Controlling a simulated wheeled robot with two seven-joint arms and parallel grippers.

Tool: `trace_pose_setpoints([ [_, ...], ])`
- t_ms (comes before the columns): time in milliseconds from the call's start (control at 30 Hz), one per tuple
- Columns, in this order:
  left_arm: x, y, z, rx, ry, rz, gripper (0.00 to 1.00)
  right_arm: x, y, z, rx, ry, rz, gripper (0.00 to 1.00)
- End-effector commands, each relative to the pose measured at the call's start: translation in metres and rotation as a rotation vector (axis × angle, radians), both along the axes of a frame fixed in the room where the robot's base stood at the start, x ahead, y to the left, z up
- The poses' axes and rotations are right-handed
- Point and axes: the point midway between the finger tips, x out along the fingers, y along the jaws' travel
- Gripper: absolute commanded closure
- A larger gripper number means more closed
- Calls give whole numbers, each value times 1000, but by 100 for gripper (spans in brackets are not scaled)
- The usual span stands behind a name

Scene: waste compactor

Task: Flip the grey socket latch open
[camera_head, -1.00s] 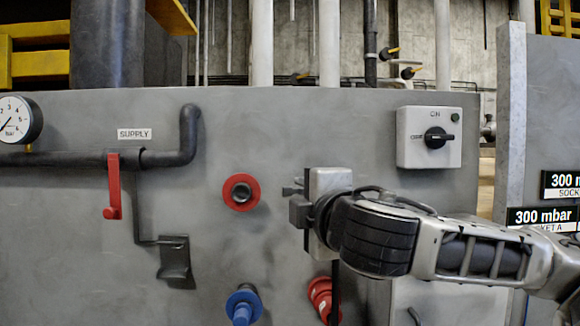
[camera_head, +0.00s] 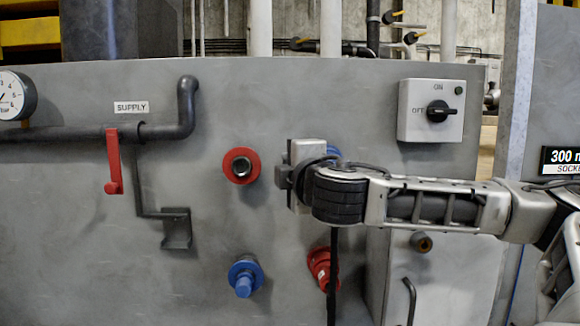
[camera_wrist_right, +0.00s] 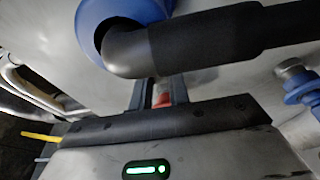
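A blue socket ring (camera_head: 333,151) shows just behind my right wrist in the head view. In the right wrist view this blue ring (camera_wrist_right: 124,12) is large at the top, with a black elbow hose (camera_wrist_right: 135,52) at it. I cannot make out a grey latch; my gripper and the hose cover much of the socket. My right gripper (camera_head: 281,174) points left close to the panel, beside the red-ringed socket (camera_head: 241,166). Its fingers (camera_wrist_right: 158,95) are apart in the wrist view, with something red showing in the gap, seemingly beyond them. My left gripper is out of view.
A blue plug (camera_head: 244,277) and a red plug (camera_head: 319,266) sit lower on the grey panel (camera_head: 80,260). A black hose (camera_head: 333,275) hangs below my wrist. A red lever (camera_head: 114,160), a black bracket (camera_head: 177,230) and a switch box (camera_head: 431,110) are mounted around.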

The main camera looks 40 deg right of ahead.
Motion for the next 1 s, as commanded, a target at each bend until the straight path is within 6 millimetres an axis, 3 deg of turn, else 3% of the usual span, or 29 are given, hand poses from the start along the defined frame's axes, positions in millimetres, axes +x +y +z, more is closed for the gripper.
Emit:
trace_pose_setpoints([
  [233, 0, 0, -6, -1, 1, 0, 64, 3, 1, -2, -5, 6, -36, 100],
  [467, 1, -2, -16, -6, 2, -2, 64, 10, -1, -4, -8, 5, -177, 100],
  [1000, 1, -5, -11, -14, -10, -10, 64, 13, -3, 0, 1, 1, -271, 100],
])
